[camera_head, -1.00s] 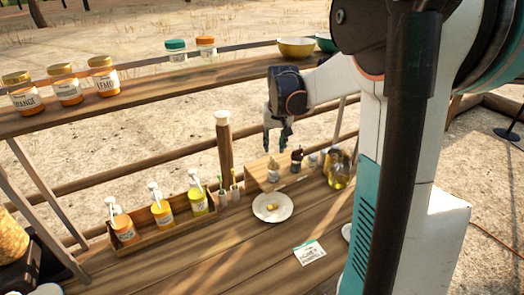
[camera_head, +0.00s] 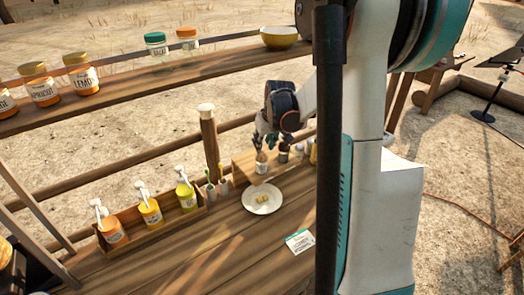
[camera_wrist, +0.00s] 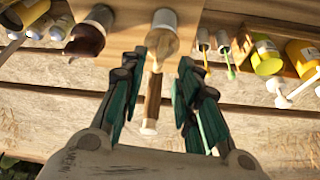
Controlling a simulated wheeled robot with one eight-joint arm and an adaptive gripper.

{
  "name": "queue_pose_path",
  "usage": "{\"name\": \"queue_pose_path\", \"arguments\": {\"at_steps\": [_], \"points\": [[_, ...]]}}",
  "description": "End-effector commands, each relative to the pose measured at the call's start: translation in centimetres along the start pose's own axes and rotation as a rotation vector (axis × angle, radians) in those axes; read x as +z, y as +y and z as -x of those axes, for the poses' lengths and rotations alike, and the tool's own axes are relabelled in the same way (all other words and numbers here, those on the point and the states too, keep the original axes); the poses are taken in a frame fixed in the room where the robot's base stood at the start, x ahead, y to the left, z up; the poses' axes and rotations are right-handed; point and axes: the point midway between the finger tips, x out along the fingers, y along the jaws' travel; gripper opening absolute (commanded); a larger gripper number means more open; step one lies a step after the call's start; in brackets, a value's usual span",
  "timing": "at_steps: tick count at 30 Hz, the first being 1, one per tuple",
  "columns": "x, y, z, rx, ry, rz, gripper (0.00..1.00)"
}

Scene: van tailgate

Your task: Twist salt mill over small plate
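The salt mill, probably the small pale bottle with a tan top (camera_head: 261,163), stands upright on the wooden board behind the small plate. It also shows in the wrist view (camera_wrist: 164,38), just beyond and between my fingertips. My gripper (camera_head: 266,143) is directly above it, fingers pointing down. In the wrist view my gripper (camera_wrist: 159,68) is open, with a gap on each side of the mill's top. The small white plate (camera_head: 250,206) lies on the table in front of the board, with yellow pieces of food (camera_head: 263,199) on it.
A dark-topped bottle (camera_head: 283,154) stands right beside the mill, with small jars beyond it. A wooden post (camera_head: 211,145) and two brush-like tools (camera_head: 211,190) are to the left. A crate of pump bottles (camera_head: 168,223) stands further left. A card (camera_head: 299,241) lies front right.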

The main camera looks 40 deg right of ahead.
Motion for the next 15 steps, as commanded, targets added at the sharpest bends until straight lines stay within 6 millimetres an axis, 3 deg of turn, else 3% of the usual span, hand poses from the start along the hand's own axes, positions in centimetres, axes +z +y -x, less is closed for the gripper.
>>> {"name": "queue_pose_path", "arguments": {"at_steps": [6, 15], "points": [[0.0, 0.0, -3.2, 0.0, 0.0, 0.0, 0.3], [0.0, 0.0, -4.4, 0.0, 0.0, 0.0, 0.3]]}}
